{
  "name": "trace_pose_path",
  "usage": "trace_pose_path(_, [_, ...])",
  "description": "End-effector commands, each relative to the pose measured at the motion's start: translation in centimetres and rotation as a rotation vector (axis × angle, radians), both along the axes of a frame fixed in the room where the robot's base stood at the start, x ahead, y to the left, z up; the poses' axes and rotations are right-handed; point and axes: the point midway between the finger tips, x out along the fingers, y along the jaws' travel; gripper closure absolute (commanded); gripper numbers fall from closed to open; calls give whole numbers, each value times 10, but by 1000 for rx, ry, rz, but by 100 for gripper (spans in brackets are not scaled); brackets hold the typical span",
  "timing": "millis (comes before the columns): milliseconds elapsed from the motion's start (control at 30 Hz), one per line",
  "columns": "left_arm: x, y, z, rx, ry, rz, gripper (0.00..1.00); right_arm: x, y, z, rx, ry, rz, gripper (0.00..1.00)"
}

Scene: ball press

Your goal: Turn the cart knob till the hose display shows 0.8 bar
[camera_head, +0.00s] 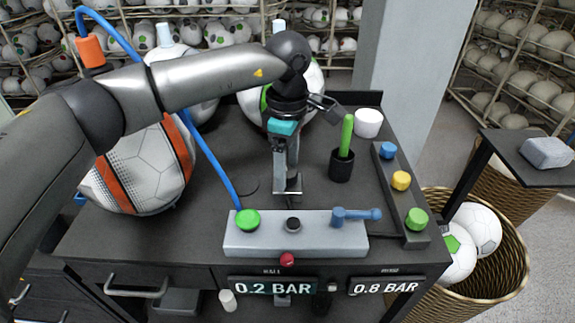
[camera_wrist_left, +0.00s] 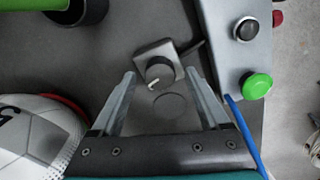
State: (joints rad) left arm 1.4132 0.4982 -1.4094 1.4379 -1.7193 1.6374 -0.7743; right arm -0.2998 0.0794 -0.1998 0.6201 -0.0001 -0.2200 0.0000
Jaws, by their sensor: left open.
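A dark round knob (camera_wrist_left: 160,71) with a white pointer mark sits on a square grey base on the dark cart top (camera_head: 225,160). My left gripper (camera_head: 288,188) points down and is open over it. In the left wrist view its fingertips (camera_wrist_left: 161,75) appear on either side of the knob; I cannot tell whether they touch it. In the head view the gripper mostly hides the knob. On the cart front, the left display (camera_head: 273,287) reads 0.2 BAR and the right display (camera_head: 387,287) reads 0.8 BAR; their small labels are hard to read. My right gripper is not in view.
A grey console (camera_head: 318,244) with a green button (camera_head: 248,220), black button (camera_head: 293,224) and blue lever (camera_head: 357,215) lies at the front. A black cup (camera_head: 341,165) with a green stick stands right of my gripper. A blue hose (camera_head: 215,165) crosses the left.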

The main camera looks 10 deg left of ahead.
Motion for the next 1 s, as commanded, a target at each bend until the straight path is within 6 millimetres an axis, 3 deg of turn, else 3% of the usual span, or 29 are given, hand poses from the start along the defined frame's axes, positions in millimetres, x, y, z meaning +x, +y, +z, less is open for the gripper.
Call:
trace_pose_path(600, [0,-1,128,-1,-4,0,21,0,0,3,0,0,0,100])
trace_pose_path(800, [0,0,146,0,-2,0,21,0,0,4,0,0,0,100])
trace_pose_path(1000, [0,0,149,0,-1,-1,21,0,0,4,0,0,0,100])
